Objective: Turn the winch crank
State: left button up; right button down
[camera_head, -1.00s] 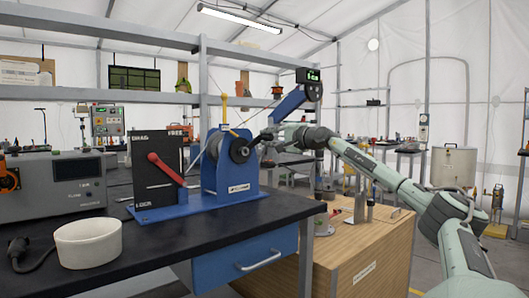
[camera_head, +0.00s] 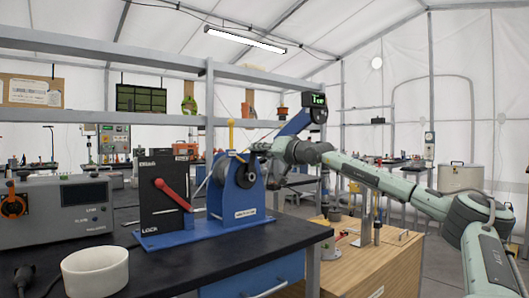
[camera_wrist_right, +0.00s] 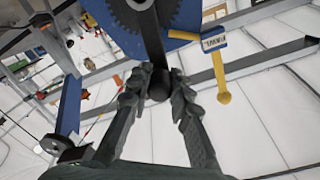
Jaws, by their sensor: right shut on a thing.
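The blue winch (camera_head: 217,197) stands on the black bench top, with a dark round drum or gear on its side. My right gripper (camera_head: 264,153) is at the winch's right side, near its top. In the right wrist view, the dark crank arm (camera_wrist_right: 151,38) comes down from the toothed gear (camera_wrist_right: 133,14) against the blue plate. My right gripper's fingers (camera_wrist_right: 159,86) are shut around the crank's dark handle (camera_wrist_right: 158,78). The fingers partly hide the handle. The head view barely shows the crank behind my gripper. My left gripper is in neither view.
A yellow lever (camera_wrist_right: 219,70) is close to the crank. A black box (camera_head: 160,212) with a red lever (camera_head: 173,194) shares the winch's blue base. A white bowl (camera_head: 95,271) and a grey instrument (camera_head: 65,215) are at left. A blue boom with a display (camera_head: 317,101) rises behind.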

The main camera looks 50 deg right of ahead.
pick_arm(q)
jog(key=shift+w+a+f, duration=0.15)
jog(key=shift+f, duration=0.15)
pick_arm(e)
jog(key=shift+w+a+n, duration=0.2)
jog(key=shift+a+n, duration=0.5)
jog(key=shift+n, duration=0.1)
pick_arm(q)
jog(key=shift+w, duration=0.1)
pick_arm(e)
jog(key=shift+f, duration=0.1)
jog(key=c, duration=1.3)
grip_release()
jog(key=shift+a, duration=0.1)
jog(key=shift+c, duration=0.2)
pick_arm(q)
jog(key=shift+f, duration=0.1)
pick_arm(e)
jog(key=v, duration=1.2)
